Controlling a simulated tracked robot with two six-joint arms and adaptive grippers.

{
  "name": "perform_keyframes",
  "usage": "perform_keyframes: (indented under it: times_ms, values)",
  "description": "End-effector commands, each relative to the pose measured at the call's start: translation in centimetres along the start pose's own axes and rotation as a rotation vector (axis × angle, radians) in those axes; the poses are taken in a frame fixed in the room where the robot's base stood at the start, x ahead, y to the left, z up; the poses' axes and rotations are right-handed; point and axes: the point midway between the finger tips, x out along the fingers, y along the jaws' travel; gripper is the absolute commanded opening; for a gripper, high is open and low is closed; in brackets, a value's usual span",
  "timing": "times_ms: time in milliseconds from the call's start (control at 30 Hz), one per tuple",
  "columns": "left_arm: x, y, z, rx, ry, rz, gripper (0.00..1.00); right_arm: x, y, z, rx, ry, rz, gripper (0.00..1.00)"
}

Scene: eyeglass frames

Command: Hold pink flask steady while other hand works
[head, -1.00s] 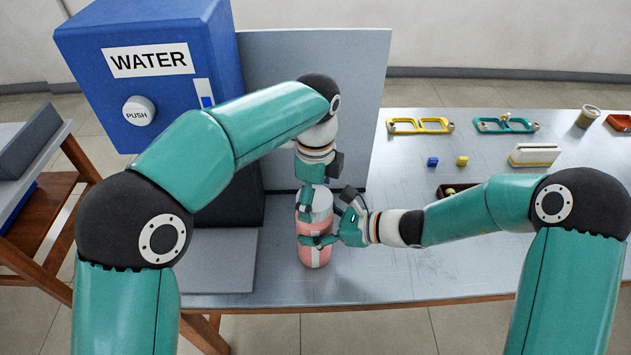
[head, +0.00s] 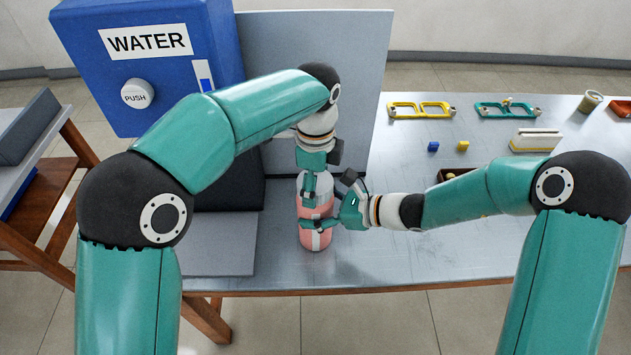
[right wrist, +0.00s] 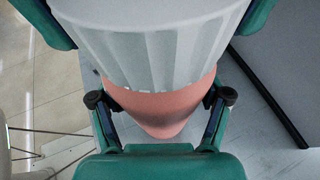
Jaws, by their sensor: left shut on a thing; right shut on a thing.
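The pink flask (head: 308,241) stands upright near the table's front edge, with a pale grey ribbed cap (head: 325,183) on top. My left gripper (head: 314,186) comes down from above and is shut on the cap. My right gripper (head: 321,219) reaches in from the right and is shut on the flask's pink body. In the right wrist view, the ribbed cap (right wrist: 150,45) fills the top and the pink body (right wrist: 160,108) lies between my right fingers. My left fingers show on both sides of the cap there. The flask's lower part is partly hidden.
A blue water dispenser (head: 150,65) and a grey panel (head: 300,60) stand behind on the left. The table's front middle is clear.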

Motion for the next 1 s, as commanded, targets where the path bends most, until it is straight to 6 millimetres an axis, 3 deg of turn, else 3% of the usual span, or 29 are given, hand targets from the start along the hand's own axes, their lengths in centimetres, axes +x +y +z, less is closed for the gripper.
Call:
perform_keyframes:
  times_ms: [500, 633, 900, 933, 1000]
  values:
    - [-0.01, -0.37, 0.13, -0.976, 0.006, -0.008, 0.34, 0.09, 0.41, 0.29, -0.009, -0.007, 0.012, 0.0]
    - [0.0, -0.38, 0.16, -1.067, 0.006, -0.008, 0.34, 0.09, 0.44, 0.29, -0.01, -0.007, 0.013, 0.0]
    - [0.01, -0.4, 0.19, -1.076, 0.006, -0.008, 0.34, 0.1, 0.49, 0.29, -0.012, -0.006, 0.014, 0.0]
    - [0.01, -0.39, 0.19, -1.075, 0.006, -0.008, 0.79, 0.1, 0.5, 0.29, -0.012, -0.006, 0.014, 0.0]
    - [-0.01, -0.37, 0.18, -1.075, 0.005, -0.008, 0.91, 0.09, 0.46, 0.28, -0.011, -0.006, 0.013, 0.0]
